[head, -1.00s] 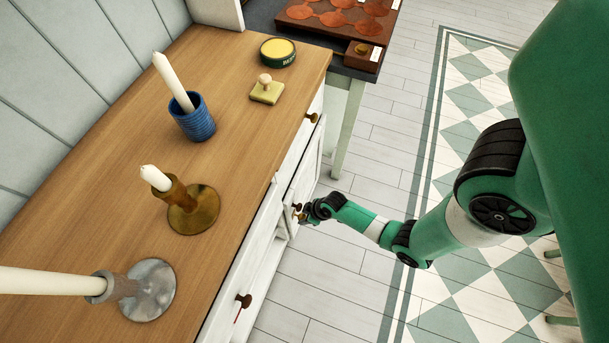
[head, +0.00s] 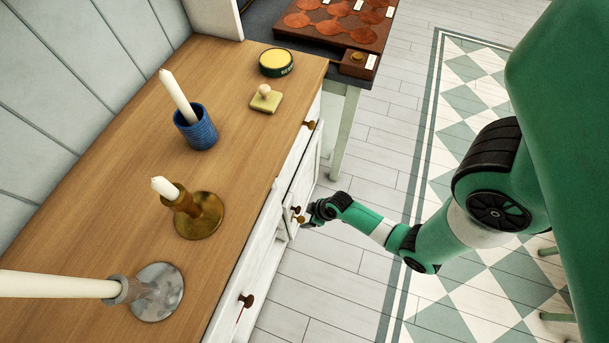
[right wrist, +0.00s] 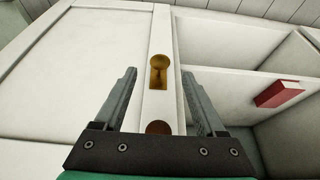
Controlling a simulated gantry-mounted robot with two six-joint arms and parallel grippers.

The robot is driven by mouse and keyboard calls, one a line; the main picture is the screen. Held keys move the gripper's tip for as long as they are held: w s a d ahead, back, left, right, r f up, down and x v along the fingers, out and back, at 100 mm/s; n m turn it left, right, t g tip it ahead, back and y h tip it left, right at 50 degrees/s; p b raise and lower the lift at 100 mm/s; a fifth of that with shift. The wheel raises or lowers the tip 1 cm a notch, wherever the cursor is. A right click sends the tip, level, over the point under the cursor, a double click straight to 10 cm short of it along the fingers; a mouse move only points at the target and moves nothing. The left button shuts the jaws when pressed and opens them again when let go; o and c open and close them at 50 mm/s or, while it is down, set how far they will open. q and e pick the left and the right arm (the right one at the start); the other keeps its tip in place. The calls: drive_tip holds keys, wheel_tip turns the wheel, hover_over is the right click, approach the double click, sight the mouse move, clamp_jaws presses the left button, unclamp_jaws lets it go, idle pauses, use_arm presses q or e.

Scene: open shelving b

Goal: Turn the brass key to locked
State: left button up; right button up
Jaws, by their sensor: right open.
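The brass key (right wrist: 159,72) sits on the white cabinet door's frame (right wrist: 163,33). In the right wrist view it lies between my right gripper's spread fingers (right wrist: 158,80), with a gap on each side. The fingers are open and hold nothing. In the head view the key (head: 298,219) is a small brass shape on the cabinet front, just left of my right gripper (head: 313,214). Whether it is locked cannot be told. A dark brown round knob (right wrist: 158,127) is close to the key, nearer the gripper's palm. My left gripper is out of view.
Open shelf compartments holding a red box (right wrist: 278,94) lie right of the door. On the wooden top (head: 120,150) stand candles in holders, a blue cup (head: 196,131), a stamp-like block (head: 266,99) and a yellow-topped tin (head: 276,62). The floor (head: 300,290) beside the cabinet is clear.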

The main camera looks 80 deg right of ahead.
use_arm(q)
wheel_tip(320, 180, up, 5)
drive_tip(key=p, duration=0.3)
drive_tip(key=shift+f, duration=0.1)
use_arm(e)
drive_tip(key=v, duration=0.7)
